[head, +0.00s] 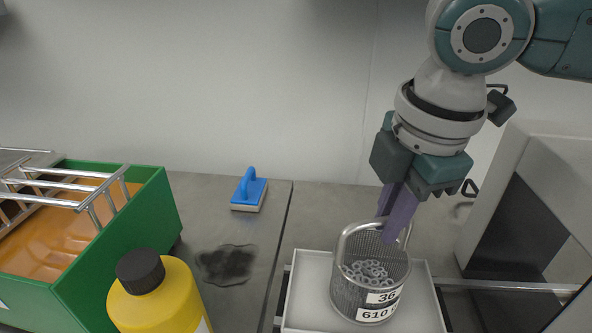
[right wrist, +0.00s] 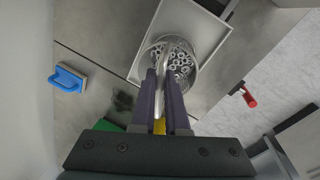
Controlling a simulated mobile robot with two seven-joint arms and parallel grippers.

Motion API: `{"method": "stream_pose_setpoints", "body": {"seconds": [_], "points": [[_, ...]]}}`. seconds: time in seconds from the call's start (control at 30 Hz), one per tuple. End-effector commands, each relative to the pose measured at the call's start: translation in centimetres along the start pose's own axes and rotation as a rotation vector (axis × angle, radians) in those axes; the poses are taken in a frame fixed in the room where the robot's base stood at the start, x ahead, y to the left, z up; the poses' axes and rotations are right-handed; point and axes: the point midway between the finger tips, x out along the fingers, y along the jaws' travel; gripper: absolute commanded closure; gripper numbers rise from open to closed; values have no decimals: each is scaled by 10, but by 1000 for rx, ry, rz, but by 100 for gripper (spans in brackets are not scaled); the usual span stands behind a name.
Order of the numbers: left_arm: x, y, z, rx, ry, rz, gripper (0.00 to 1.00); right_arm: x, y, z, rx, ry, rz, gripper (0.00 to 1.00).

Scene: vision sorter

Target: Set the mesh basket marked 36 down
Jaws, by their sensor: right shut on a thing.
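The mesh basket marked 36 (head: 351,291) is a round metal mesh basket with a hoop handle, holding several small metal rings. Its label also reads 610. It is upright over a white tray (head: 306,287) at the lower right of the head view; I cannot tell whether its base touches the tray. My right gripper (head: 390,232) points down from above, its purple fingers shut on the basket's handle. In the right wrist view the basket (right wrist: 190,78) shows beyond the fingers, over the white tray (right wrist: 151,54). My left gripper is not in view.
A green bin (head: 158,222) with orange liquid and a metal rack (head: 62,200) stands at left. A yellow bottle (head: 165,302) with a black cap is in front. A blue-handled scrubber (head: 249,190) and a dark stain (head: 227,264) are mid-table. A grey machine (head: 545,190) stands at right.

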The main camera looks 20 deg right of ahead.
Motion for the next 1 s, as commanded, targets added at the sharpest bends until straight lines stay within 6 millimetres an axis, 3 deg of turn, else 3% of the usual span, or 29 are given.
{"method": "stream_pose_setpoints", "body": {"seconds": [0.43, 0.47, 0.7, 1.0], "points": [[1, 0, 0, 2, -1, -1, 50, 8, -1, 0, -1, 2, 3, 100], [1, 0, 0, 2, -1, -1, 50, 8, -2, 0, -1, 0, 1, 85], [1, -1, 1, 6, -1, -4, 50, 8, -2, 0, -1, 0, 1, 58], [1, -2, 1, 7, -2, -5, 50, 5, -1, 0, -1, 0, 2, 58]]}}
